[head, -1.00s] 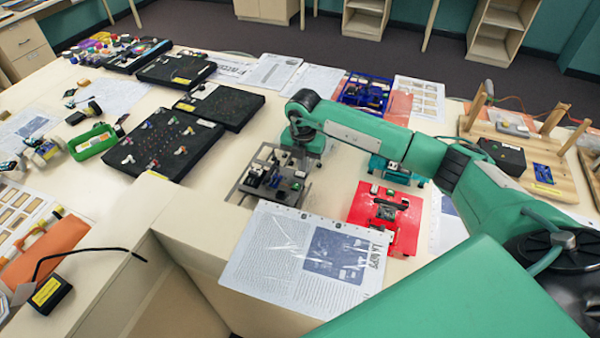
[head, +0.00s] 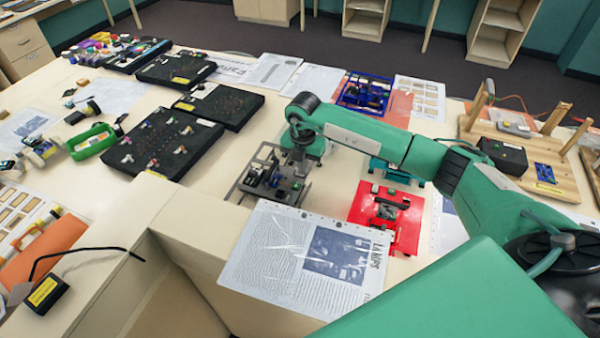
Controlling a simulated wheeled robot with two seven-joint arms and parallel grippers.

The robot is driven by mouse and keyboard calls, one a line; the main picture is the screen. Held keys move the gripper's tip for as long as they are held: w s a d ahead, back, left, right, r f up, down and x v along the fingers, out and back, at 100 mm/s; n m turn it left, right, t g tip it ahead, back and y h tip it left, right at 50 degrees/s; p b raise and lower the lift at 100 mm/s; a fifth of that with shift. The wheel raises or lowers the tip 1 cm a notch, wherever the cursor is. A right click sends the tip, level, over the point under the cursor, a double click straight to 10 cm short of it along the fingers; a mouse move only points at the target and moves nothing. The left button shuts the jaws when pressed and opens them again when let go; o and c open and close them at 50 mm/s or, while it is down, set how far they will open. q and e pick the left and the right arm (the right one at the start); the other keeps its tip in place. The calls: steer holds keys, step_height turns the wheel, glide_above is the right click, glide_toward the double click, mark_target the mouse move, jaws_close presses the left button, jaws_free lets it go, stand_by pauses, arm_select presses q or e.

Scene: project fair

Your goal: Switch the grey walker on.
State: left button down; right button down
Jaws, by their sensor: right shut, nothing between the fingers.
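The grey walker (head: 262,180) stands on the pale table near the middle of the head view, a flat grey frame with dark parts on top. My right gripper (head: 301,168) points down over its right rear part. It is shut and empty. The gripper hides part of the walker, and I cannot tell whether its fingertips touch it. The walker's switch cannot be made out. My left gripper is not in view.
A red walker (head: 404,232) stands to the right and a teal one (head: 392,174) is partly under my right arm. A blue walker (head: 362,94) stands behind. A printed sheet (head: 290,262) lies in front. Black boards (head: 165,140) lie to the left.

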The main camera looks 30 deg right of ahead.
steer(key=shift+f, duration=0.3)
steer(key=shift+r+p, duration=0.35)
steer(key=shift+r, duration=0.45)
steer(key=shift+r+p, duration=1.45)
steer(key=shift+r, duration=1.3)
steer(key=shift+f, duration=0.1)
